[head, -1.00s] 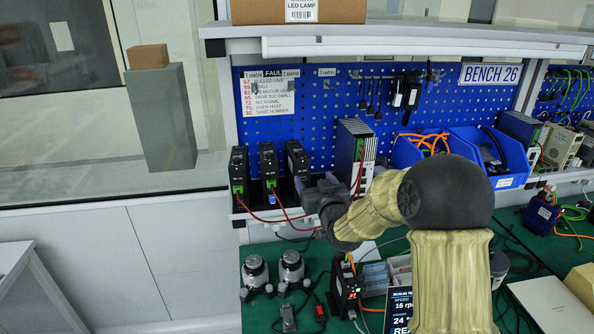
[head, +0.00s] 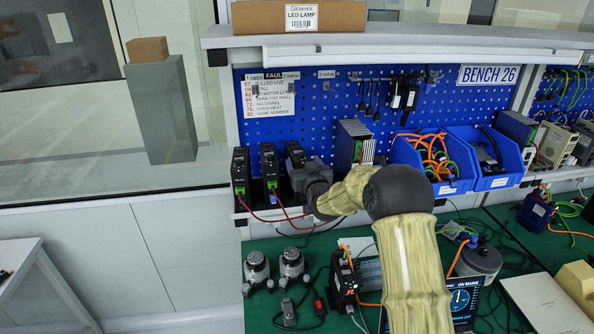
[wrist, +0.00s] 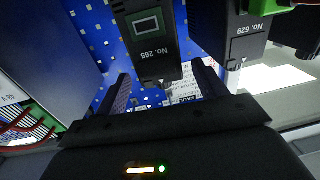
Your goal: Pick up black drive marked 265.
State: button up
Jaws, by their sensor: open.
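The black drive marked No. 265 (wrist: 150,45) hangs upside down in the wrist view, between the fingers of my gripper (wrist: 161,72). The fingers are open, one on each side, with a gap visible at the left finger; I cannot tell if the right one touches. In the head view this drive (head: 295,153) is the rightmost of three black drives on the shelf, its lower part hidden by my gripper (head: 308,172). A similar drive marked No. 629 (wrist: 245,38) stands beside it; it also shows in the head view (head: 269,165).
Another black drive (head: 240,172) stands at the left end of the row. A larger blue-and-grey unit (head: 353,143) stands right of my gripper. Red cables (head: 285,216) hang in front of the shelf. Blue bins (head: 455,187) sit further right.

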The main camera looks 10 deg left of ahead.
jog(key=shift+w, duration=0.1)
jog(key=shift+w+a+r+p, duration=0.2)
jog(key=shift+w+a+p, duration=0.1)
jog(key=shift+w+p, duration=0.25)
jog(key=p+x, duration=0.2)
jog(key=x, duration=0.1)
jog(key=shift+w+a, duration=0.1)
jog(key=shift+a, duration=0.05)
jog(key=shift+w+a+f, duration=0.1)
jog(key=shift+w+f, duration=0.05)
jog(key=shift+w, duration=0.15)
jog(key=shift+c, duration=0.2)
grip_shut()
jog(key=shift+r+p, duration=0.25)
jog(key=shift+p, duration=0.05)
